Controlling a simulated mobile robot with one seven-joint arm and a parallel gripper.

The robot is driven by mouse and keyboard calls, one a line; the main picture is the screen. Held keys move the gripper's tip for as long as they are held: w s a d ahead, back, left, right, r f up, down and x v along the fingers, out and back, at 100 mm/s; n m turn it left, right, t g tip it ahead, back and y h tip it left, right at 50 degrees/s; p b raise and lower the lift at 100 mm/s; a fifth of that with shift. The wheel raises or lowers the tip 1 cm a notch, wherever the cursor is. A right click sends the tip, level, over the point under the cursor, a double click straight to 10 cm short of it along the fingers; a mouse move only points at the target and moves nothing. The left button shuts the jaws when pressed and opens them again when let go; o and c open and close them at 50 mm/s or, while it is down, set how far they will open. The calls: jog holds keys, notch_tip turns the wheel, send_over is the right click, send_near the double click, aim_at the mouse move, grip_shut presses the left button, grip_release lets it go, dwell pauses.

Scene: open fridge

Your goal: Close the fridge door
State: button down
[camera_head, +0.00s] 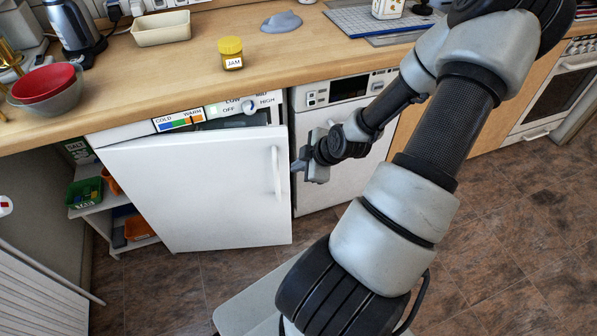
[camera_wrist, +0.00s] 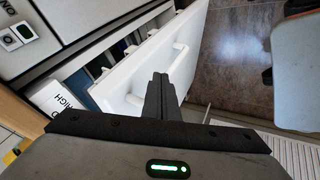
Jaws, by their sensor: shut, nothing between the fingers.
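The white fridge door (camera_head: 190,195) stands partly open under the counter, with its top edge out from the front of the fridge. A dark gap shows behind the top edge on the right. Its white handle (camera_head: 276,173) is near the right edge. My gripper (camera_head: 296,166) is shut and empty, close to the door's right edge beside the handle. In the wrist view my shut fingers (camera_wrist: 159,92) point at the white door (camera_wrist: 150,70), and part of the interior shows behind it. I cannot tell whether the fingertips touch the door.
A white appliance (camera_head: 325,185) stands right of the fridge. A shelf with bins (camera_head: 88,192) is at the left. Tiled floor (camera_head: 520,240) is clear at the right.

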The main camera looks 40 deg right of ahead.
aim_at(285, 171)
jog(key=b+x, duration=0.3)
jog(key=x, duration=0.7)
jog(key=shift+w+d, duration=0.1)
jog(key=shift+d, duration=0.05)
